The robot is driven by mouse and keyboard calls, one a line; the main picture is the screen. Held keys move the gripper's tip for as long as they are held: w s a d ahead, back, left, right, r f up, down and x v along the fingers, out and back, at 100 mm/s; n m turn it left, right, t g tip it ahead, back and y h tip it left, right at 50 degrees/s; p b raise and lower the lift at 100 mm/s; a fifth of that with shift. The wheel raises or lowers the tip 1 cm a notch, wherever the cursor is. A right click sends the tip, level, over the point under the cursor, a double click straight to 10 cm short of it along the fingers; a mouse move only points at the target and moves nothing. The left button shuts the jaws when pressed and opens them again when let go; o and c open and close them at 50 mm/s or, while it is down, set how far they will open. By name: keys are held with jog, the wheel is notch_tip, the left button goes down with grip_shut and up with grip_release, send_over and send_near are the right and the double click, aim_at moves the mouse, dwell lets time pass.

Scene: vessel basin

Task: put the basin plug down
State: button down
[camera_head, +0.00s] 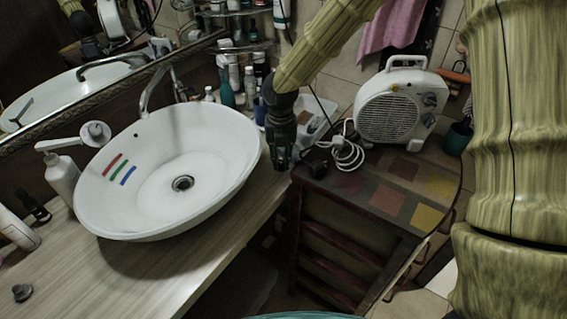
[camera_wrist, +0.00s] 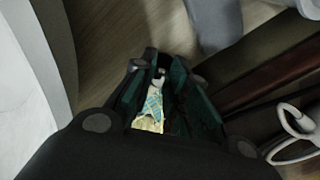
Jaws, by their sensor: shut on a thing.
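My gripper (camera_head: 281,160) points down just right of the white basin (camera_head: 105,205), near the counter's right edge and the wooden cabinet. It is shut on the basin plug (camera_wrist: 152,108). In the wrist view, only a pale, teal-and-yellow patterned piece shows between the dark green fingers (camera_wrist: 160,80); its full shape is hidden. The held thing is not discernible in the head view. The basin's round drain (camera_head: 182,183) shows at its bottom. A small dark, knobbed, stopper-like piece (camera_head: 22,292) lies on the counter (camera_head: 165,280) at the lower left.
A white fan heater (camera_head: 392,105) and a coiled white cable (camera_head: 347,152) sit on the wooden cabinet (camera_head: 350,205). A faucet (camera_head: 155,90) and bottles (camera_head: 228,88) stand behind. A soap dispenser (camera_head: 62,175) stands left. The front counter is mostly clear.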

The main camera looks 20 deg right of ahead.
aim_at(281, 160)
jog(key=shift+f+p, duration=0.3)
jog(key=shift+f, duration=1.2)
jog(key=shift+f, duration=0.15)
jog(key=c, duration=1.4)
grip_release()
notch_tip(281, 160, up, 12)
jog(key=shift+r+b, duration=0.15)
jog(key=shift+b, duration=0.8)
